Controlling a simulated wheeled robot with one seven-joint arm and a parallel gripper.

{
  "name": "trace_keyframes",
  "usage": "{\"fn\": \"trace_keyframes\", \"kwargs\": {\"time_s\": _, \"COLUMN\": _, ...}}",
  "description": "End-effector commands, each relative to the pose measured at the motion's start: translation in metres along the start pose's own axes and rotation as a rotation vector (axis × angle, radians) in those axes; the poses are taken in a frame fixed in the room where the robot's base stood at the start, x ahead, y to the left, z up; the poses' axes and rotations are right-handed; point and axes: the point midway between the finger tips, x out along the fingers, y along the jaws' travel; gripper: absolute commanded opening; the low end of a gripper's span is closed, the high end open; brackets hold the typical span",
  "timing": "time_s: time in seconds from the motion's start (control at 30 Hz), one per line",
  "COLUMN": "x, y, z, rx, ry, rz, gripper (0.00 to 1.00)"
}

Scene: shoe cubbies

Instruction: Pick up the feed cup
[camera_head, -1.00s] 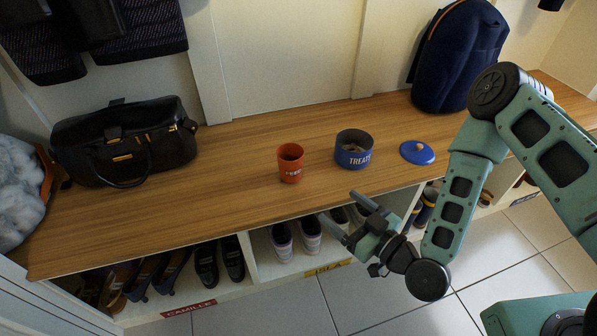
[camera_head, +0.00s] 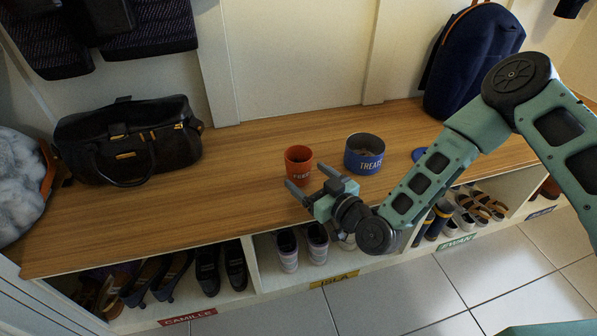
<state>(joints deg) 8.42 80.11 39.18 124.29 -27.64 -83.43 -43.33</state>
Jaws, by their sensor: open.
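The feed cup (camera_head: 299,163) is a small orange cup with dark lettering. It stands upright on the wooden bench top (camera_head: 225,190) in the head view. My gripper (camera_head: 308,182) is open, with its two fingers pointing toward the cup from the front right. The lower front of the cup is partly hidden by a finger.
A blue treats bowl (camera_head: 365,154) stands right of the cup, with a blue lid (camera_head: 418,155) partly behind my arm. A black handbag (camera_head: 128,142) lies left and a navy backpack (camera_head: 475,62) stands right. Shoe cubbies (camera_head: 270,283) are below. Bench left of the cup is clear.

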Motion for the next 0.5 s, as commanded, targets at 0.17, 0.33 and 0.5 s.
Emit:
{"fn": "trace_keyframes", "kwargs": {"time_s": 0.17, "x": 0.024, "y": 0.000, "z": 0.002, "rx": -0.001, "ry": 0.001, "rz": 0.001, "gripper": 0.80}}
{"fn": "trace_keyframes", "kwargs": {"time_s": 0.33, "x": 0.029, "y": -0.001, "z": 0.001, "rx": 0.000, "ry": 0.000, "rz": 0.000, "gripper": 0.80}}
{"fn": "trace_keyframes", "kwargs": {"time_s": 0.5, "x": 0.029, "y": -0.001, "z": 0.001, "rx": 0.000, "ry": 0.000, "rz": 0.000, "gripper": 0.72}}
